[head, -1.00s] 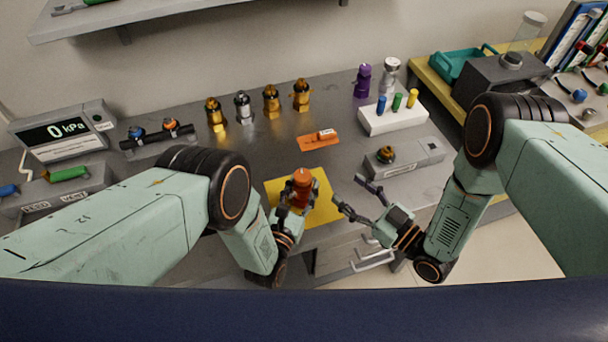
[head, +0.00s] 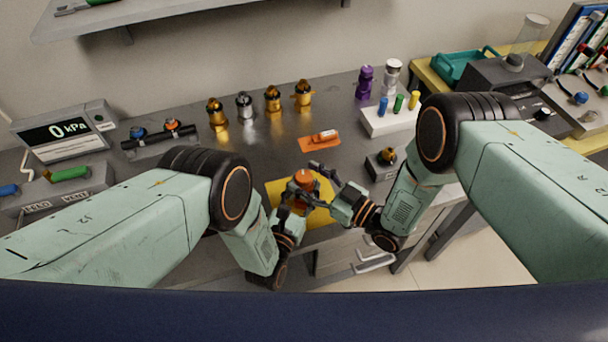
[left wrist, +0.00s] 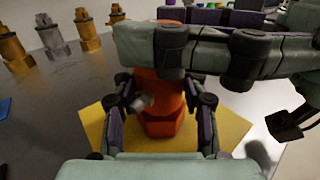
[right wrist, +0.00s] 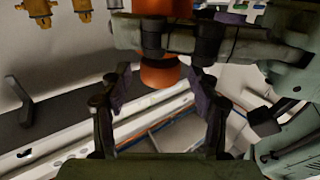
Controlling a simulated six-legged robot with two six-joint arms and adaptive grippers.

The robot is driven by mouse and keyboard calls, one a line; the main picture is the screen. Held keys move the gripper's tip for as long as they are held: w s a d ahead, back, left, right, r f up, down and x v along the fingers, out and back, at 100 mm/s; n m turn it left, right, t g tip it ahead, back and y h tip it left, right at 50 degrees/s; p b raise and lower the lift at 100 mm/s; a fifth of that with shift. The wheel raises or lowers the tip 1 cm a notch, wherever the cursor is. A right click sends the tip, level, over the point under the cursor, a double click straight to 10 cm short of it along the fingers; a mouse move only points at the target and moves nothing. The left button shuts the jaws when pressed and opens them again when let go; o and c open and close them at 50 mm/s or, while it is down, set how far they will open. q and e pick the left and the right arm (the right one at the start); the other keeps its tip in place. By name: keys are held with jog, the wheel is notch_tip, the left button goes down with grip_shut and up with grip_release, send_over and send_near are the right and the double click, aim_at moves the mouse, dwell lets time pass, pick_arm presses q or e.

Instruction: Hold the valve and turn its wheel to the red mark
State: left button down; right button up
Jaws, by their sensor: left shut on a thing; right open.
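The orange valve (head: 303,177) stands upright over the yellow mat (head: 320,216) at the table's front edge. My left gripper (head: 298,192) is shut on its body; in the left wrist view the fingers flank the orange body (left wrist: 163,124). A grey side stub (left wrist: 140,101) sticks out of the valve. My right gripper (head: 318,184) is open, close to the valve's right side. Its fingers cross in front of the valve's upper part in the left wrist view and hide the wheel there. The orange valve (right wrist: 160,73) also shows in the right wrist view. I cannot make out a red mark.
An orange label plate (head: 320,140) lies behind the mat. A grey box with a brass fitting (head: 382,165) stands to the right, partly behind my right arm. Several brass and silver valves (head: 273,98) stand at the back. A pressure display (head: 62,130) is at left.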

jog(key=shift+w+a, duration=0.4)
jog(key=shift+a, duration=0.15)
jog(key=shift+c, duration=0.6)
jog(key=c, duration=1.1)
jog(key=shift+m+t, duration=0.3)
jog(key=shift+m+t+h, duration=1.3)
jog(key=shift+t+h, duration=0.2)
jog(key=shift+h, duration=0.3)
jog(key=o, duration=1.2)
